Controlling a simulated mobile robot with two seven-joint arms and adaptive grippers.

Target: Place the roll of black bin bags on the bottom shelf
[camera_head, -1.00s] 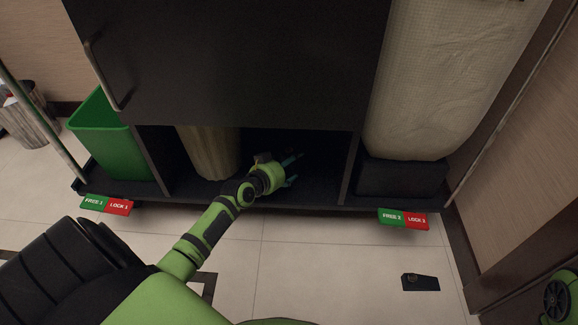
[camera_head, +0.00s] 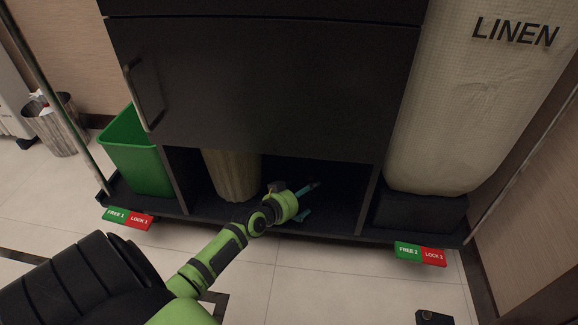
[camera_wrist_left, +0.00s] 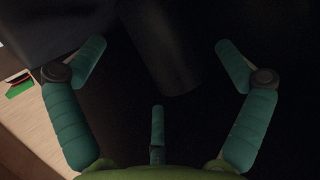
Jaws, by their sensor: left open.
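The bottom shelf (camera_head: 340,224) of the dark cart is low, with open compartments under a closed cabinet. My left gripper (camera_head: 306,202) reaches into the dark middle compartment, close above the shelf. In the left wrist view its teal fingers (camera_wrist_left: 157,66) are spread wide. A dark cylinder (camera_wrist_left: 165,50), which looks like the roll of black bin bags, lies beyond and between the fingertips, with no visible finger contact. In the head view I cannot make the roll out in the shadow.
A beige cylindrical bin (camera_head: 232,174) stands left of my gripper, and a green bin (camera_head: 137,152) farther left. A linen bag (camera_head: 447,105) stands at right. The cabinet door (camera_head: 265,85) hangs above the arm. Compartment dividers bound the space.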

